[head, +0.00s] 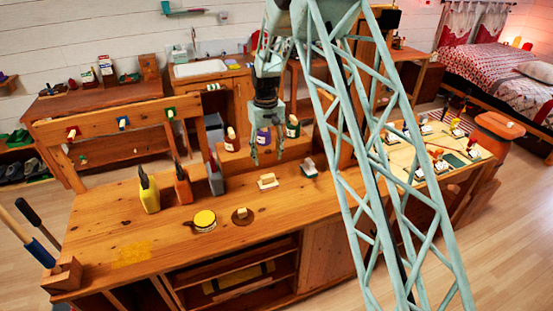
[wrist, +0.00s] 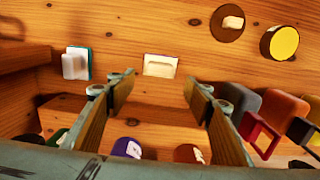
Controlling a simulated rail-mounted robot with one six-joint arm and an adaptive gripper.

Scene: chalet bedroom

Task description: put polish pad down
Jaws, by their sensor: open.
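My gripper (head: 267,158) is open and empty above the wooden workbench (head: 330,205). A brown round pad with a pale knob (head: 242,216) and a yellow-topped round piece (head: 205,219) lie flat nearer the front edge. I cannot tell which one is the polish pad. Nothing touches the fingers.
Yellow, orange and grey bottles (head: 183,184) stand at the left. Dark and purple bottles (head: 263,140) stand behind the gripper. A yellow patch (head: 132,253) marks the bare front-left bench.

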